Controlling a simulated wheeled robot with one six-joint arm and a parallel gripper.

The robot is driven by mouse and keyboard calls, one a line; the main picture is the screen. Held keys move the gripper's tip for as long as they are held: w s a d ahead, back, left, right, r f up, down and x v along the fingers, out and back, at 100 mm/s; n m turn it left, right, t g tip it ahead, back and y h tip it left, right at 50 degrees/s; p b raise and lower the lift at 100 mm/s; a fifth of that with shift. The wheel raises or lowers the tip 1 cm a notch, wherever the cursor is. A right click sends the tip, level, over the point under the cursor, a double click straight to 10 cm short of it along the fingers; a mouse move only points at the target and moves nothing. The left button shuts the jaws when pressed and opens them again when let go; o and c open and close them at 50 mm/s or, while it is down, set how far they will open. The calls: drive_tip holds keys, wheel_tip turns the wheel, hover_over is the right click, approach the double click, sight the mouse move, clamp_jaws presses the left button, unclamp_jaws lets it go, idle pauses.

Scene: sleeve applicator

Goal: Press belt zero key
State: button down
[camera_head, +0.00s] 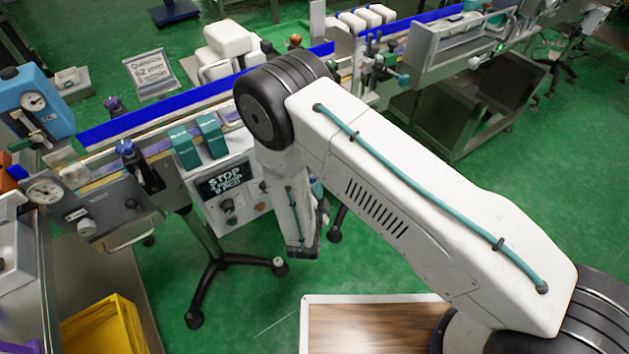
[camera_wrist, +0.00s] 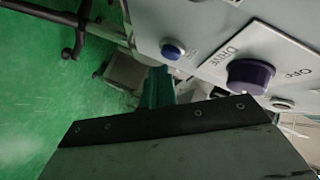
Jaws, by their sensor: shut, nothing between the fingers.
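The control box (camera_head: 240,212) hangs below the conveyor in the head view. Its dark display (camera_head: 224,178) reads STOP, with smaller unclear lines under it, and knobs sit below. My forearm covers its right side. In the wrist view, the panel face (camera_wrist: 205,22) shows a blue round button (camera_wrist: 172,50) with a label too small to read. A dark purple knob (camera_wrist: 250,76) is marked DRIVE and OFF. I cannot tell which control is the belt zero key. My gripper (camera_wrist: 165,122) is shut and empty, a dark form close below the panel; contact with a control is not visible.
The conveyor with blue rails (camera_head: 150,110) runs across the back. Black stand legs (camera_head: 215,270) stand on the green floor near my arm. A yellow bin (camera_head: 105,325) is at lower left, and a wood-topped surface (camera_head: 360,328) lies below my arm.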

drive_tip(key=shift+s+d, duration=0.15)
drive_tip(key=shift+s, duration=0.1)
drive_tip(key=s+d, duration=0.1)
drive_tip(key=s, duration=0.1)
drive_tip(key=s+d, duration=0.1)
drive_tip(key=s, duration=0.1)
drive_tip(key=shift+d, duration=0.35)
idle(0.8)
